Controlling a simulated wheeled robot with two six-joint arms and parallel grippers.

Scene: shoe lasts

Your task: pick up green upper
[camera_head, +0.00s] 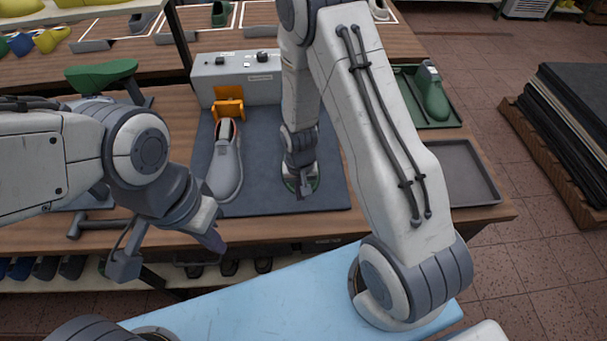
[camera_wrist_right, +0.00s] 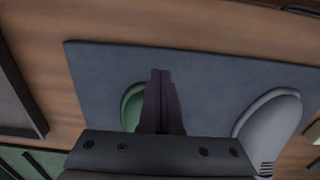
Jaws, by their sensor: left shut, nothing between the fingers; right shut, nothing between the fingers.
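The green upper (camera_head: 316,183) lies on the grey mat (camera_head: 265,200), mostly hidden behind my right gripper in the head view. In the right wrist view a curved part of the green upper (camera_wrist_right: 130,106) shows just left of the fingers; the rest is hidden by the gripper. My right gripper (camera_head: 304,190) is shut and empty, pointing down over the green upper; its closed fingers also show in the right wrist view (camera_wrist_right: 160,75). I cannot tell whether they touch it. My left gripper (camera_head: 218,244) is shut and empty, in front of the bench's front edge.
A grey shoe (camera_head: 226,165) lies on the mat to the left, beside an orange clamp (camera_head: 229,103) and a control box (camera_head: 235,78). A green tray (camera_head: 405,80) holds a green last (camera_head: 432,95). An empty grey tray (camera_head: 470,172) sits at the bench's right end.

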